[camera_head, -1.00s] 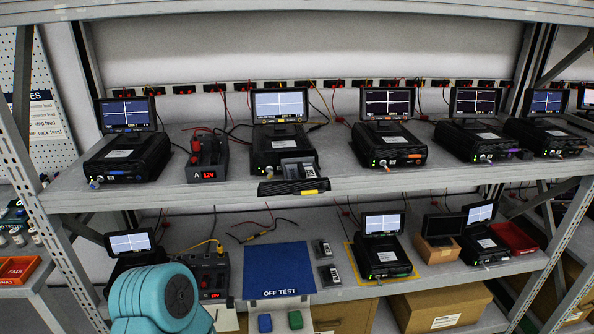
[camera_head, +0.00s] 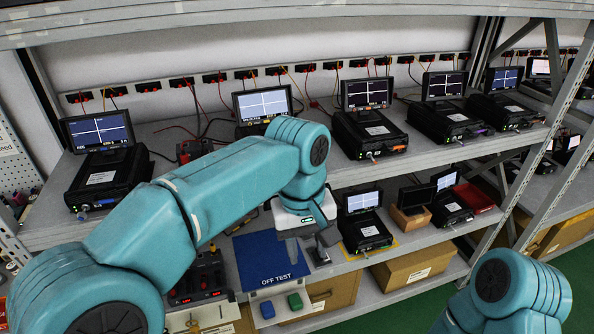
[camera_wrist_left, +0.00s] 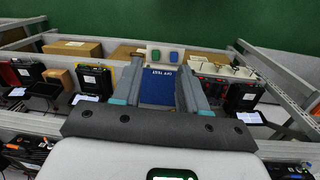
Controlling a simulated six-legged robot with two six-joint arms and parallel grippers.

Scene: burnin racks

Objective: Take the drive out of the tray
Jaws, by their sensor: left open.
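The unit on the upper shelf whose lit screen (camera_head: 262,104) shows above my left arm is mostly hidden. Its pulled-out tray and the drive in it are behind my arm and cannot be seen. My left gripper (camera_head: 307,258) points down in front of the shelves, beside the blue OFF TEST mat (camera_head: 258,255). It is open. In the left wrist view its fingers (camera_wrist_left: 158,80) stand apart, with the mat between them in the picture and no drive visible there. My right arm shows at lower right; its gripper is out of view.
More black units with screens stand on the upper shelf, such as one right of my arm (camera_head: 370,134). On the lower shelf are a unit (camera_head: 366,233), a red bin (camera_head: 473,197) and a red-lit meter (camera_head: 203,278). Green and blue blocks (camera_head: 295,301) sit below the mat.

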